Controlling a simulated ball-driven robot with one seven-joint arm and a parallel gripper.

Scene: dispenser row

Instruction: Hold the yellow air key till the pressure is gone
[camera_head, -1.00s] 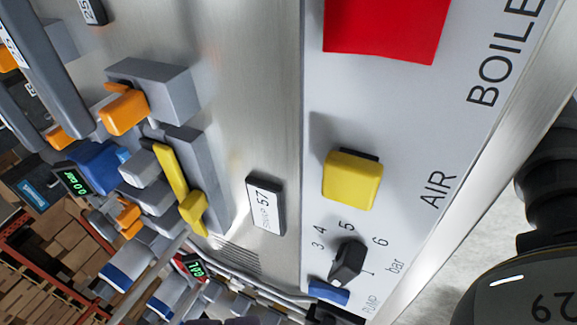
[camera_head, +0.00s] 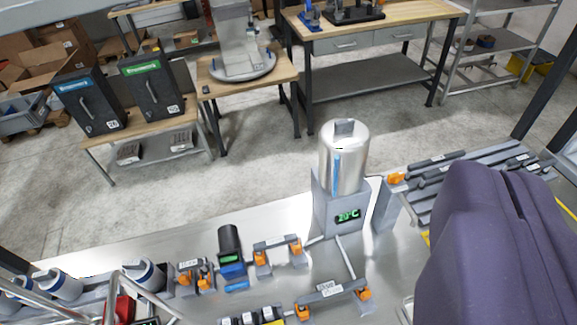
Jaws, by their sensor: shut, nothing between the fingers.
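The yellow air key and its panel with the pressure dial are not in view now, so the pressure cannot be read. My gripper (camera_head: 490,245), purple and very close to the camera, fills the lower right. It is shut and nothing shows held in it; its fingertips cannot be made out clearly. It touches nothing that I can see, and it hides the right end of the metal bench.
Beyond an open concrete floor (camera_head: 255,180) stand a wooden workbench (camera_head: 375,28), dark cabinets (camera_head: 150,85) and shelving (camera_head: 490,30).

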